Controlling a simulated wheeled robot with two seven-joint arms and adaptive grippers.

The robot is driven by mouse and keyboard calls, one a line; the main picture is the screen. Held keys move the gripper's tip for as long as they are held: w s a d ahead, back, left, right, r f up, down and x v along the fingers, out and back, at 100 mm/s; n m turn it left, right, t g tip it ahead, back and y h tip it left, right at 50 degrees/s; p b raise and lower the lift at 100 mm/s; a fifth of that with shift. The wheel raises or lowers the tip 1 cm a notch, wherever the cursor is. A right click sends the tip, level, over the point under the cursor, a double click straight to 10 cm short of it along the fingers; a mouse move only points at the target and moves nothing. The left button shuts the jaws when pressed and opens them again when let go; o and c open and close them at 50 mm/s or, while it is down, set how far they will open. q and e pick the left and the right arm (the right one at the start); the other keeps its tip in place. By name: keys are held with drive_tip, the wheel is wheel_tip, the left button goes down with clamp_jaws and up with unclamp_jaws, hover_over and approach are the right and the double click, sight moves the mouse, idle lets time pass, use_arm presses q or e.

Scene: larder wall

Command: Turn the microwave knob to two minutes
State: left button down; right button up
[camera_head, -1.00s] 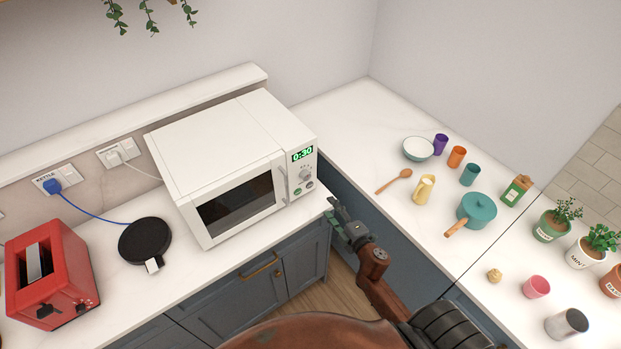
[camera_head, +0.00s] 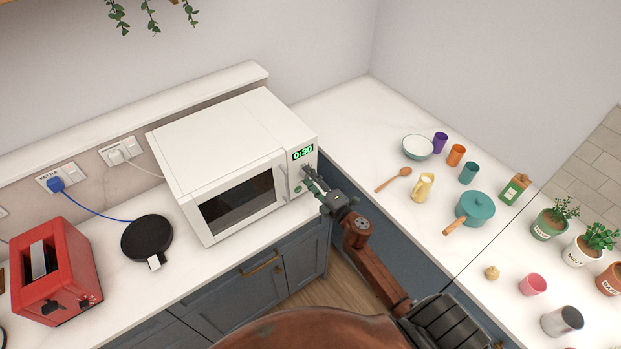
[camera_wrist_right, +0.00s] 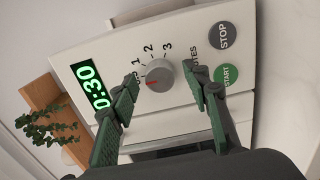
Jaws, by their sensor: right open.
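The white microwave (camera_head: 215,150) stands on the counter with its door shut. Its green display (camera_head: 303,153) reads 0:30. In the right wrist view the grey knob (camera_wrist_right: 160,75) has a red pointer line and sits below the printed numbers 1, 2 and 3; the pointer lies toward the display side. My right gripper (camera_head: 312,181) is at the control panel and hides the knob in the head view. In the right wrist view its green-padded fingers (camera_wrist_right: 163,92) are open, one on either side of the knob, with gaps showing. My left gripper is not in view.
STOP (camera_wrist_right: 223,35) and START (camera_wrist_right: 225,76) buttons lie beside the knob. The right counter holds a teal pot (camera_head: 475,210), a bowl (camera_head: 417,147) and several cups.

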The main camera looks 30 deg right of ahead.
drive_tip(key=c, duration=1.2)
drive_tip(key=shift+o, duration=0.2)
drive_tip(key=shift+m, duration=0.3)
drive_tip(key=shift+m+p, duration=4.9)
drive_tip(key=shift+m, duration=2.7)
drive_tip(key=shift+f, duration=0.1)
drive_tip(key=shift+s, duration=0.1)
